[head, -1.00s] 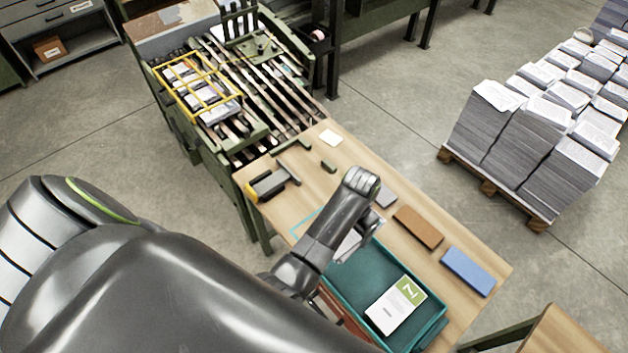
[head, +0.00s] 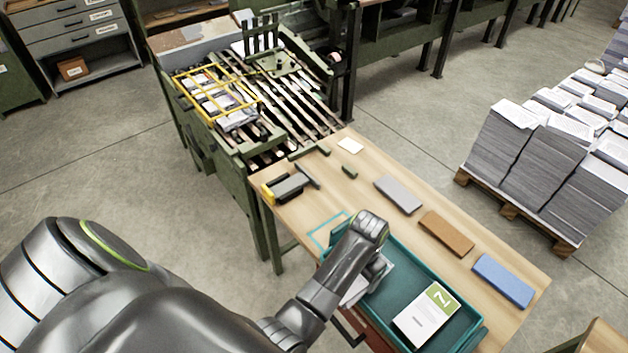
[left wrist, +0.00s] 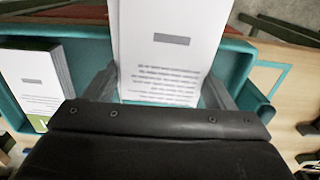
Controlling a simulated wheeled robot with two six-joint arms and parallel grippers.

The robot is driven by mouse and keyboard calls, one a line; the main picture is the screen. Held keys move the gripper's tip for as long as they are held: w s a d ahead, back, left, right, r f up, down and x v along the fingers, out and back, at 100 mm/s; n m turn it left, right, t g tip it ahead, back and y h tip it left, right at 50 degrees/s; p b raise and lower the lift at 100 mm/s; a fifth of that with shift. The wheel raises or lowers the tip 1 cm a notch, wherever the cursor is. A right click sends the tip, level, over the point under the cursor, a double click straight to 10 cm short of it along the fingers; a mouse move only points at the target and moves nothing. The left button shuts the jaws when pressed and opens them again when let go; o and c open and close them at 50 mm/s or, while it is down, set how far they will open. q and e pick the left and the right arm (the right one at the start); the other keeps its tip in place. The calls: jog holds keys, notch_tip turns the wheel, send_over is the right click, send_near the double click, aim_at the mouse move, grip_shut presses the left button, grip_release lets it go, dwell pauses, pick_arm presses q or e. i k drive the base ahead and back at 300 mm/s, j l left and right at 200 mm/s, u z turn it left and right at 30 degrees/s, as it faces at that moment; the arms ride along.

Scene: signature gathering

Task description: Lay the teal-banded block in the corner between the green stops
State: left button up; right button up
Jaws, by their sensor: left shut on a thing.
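My left gripper (head: 372,268) is low over the near-left part of the teal tray. In the left wrist view the gripper (left wrist: 160,88) is shut on a white block (left wrist: 165,45) with a grey label and lines of print. No teal band shows on its visible face. In the head view my arm hides much of the held block (head: 354,290). Another white block with a green band (head: 426,318) lies in the tray (head: 398,268). Dark green stops stand at the far end of the table, a longer bar (head: 309,152) and a short one (head: 349,171). My right gripper is not in view.
Grey (head: 398,194), brown (head: 446,233) and blue (head: 503,281) blocks lie along the table's right edge. A teal outline (head: 322,238) marks the table beside the tray. A dark device (head: 288,185) sits at the left edge. A slatted conveyor (head: 300,110) adjoins the far end.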

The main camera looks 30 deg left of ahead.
aim_at(323, 170)
jog(key=k+z, duration=0.2)
jog(key=k, duration=0.25)
jog(key=k+l+z, duration=0.2)
jog(key=k, duration=0.3)
jog(key=i+j+z, duration=0.1)
jog(key=z, duration=3)
jog(key=k+j, duration=0.55)
jog(key=k+j+z, duration=0.15)
jog(key=k+j, duration=0.35)
jog(key=k, duration=0.25)
jog(key=k+j, duration=0.2)
jog(key=k, duration=0.25)
jog(key=k+j, duration=0.2)
jog(key=k, duration=0.3)
jog(key=k+j, duration=0.2)
jog(key=k, duration=0.25)
jog(key=k+j+u, duration=0.15)
jog(key=k, duration=1.2)
